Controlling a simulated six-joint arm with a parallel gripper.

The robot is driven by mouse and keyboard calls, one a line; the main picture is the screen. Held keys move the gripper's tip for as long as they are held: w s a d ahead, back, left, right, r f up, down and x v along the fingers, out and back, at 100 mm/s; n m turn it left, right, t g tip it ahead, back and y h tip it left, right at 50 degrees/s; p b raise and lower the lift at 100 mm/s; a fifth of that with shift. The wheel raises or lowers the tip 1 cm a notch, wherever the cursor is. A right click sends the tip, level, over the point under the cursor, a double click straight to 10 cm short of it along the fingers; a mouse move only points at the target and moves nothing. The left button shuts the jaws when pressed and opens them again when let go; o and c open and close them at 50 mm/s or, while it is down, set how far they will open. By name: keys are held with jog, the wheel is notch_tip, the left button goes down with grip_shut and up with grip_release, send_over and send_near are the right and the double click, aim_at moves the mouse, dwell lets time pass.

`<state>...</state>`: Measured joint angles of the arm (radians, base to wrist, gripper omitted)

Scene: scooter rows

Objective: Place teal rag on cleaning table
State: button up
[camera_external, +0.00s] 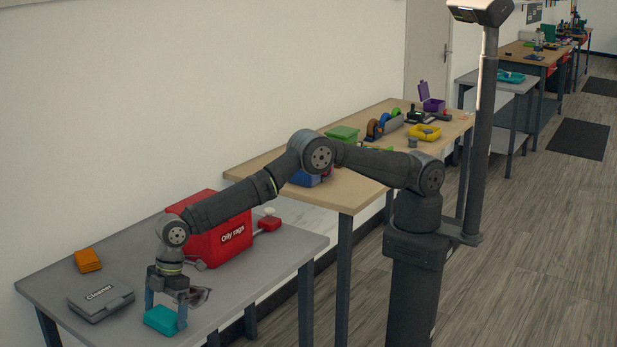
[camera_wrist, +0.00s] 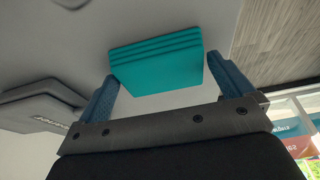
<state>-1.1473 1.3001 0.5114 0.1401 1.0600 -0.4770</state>
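The teal rag (camera_external: 160,319), a folded stack, is at the front edge of the grey table (camera_external: 262,262). My gripper (camera_external: 167,312) points down at it, one finger on each side. In the wrist view the teal rag (camera_wrist: 158,62) fills most of the space between the blue-grey fingertips of my gripper (camera_wrist: 162,70). The fingertips are at its side edges; whether they press on it cannot be told. Whether the rag rests on the tabletop or hangs just above it is also unclear.
A grey Cleaner case (camera_external: 100,298) lies left of the rag, with orange rags (camera_external: 88,260) behind it. A red Oily rags box (camera_external: 222,240) stands behind my gripper. A wooden table (camera_external: 350,187) with tools and bins adjoins at right.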

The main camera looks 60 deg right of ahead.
jog(key=shift+r, duration=0.1)
jog(key=v, duration=1.2)
jog(key=x, duration=1.2)
jog(key=shift+r, duration=1.35)
jog(key=shift+f, duration=0.15)
